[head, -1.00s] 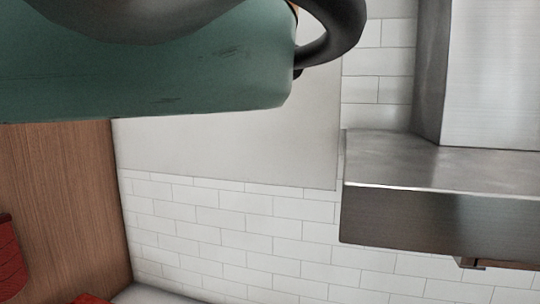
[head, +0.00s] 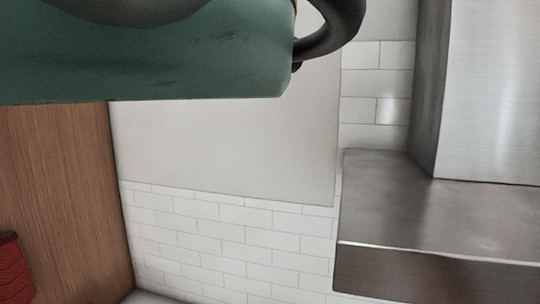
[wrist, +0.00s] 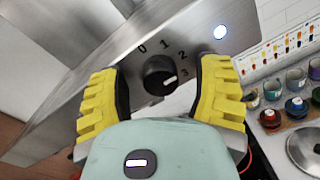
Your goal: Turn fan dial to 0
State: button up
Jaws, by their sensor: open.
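The black fan dial (wrist: 157,76) shows in the wrist view on the metal face of the range hood, with the marks 0, 1, 2 and 3 around its upper and right sides. Its white pointer mark sits on the dial's right side, toward the 3. My gripper (wrist: 162,90) is open, with one yellow finger to the left of the dial and one to the right. There are visible gaps between both fingers and the dial. The range hood (head: 440,215) is at the right of the head view, where the dial is not visible.
Several jars (wrist: 295,80) and a metal lid (wrist: 307,148) are at the wrist view's right. In the head view, a wooden panel (head: 60,190) stands left of a white tile wall (head: 220,232). My teal arm covers the upper left.

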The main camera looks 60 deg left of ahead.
jog(key=shift+a, duration=0.1)
jog(key=shift+c, duration=0.3)
grip_shut()
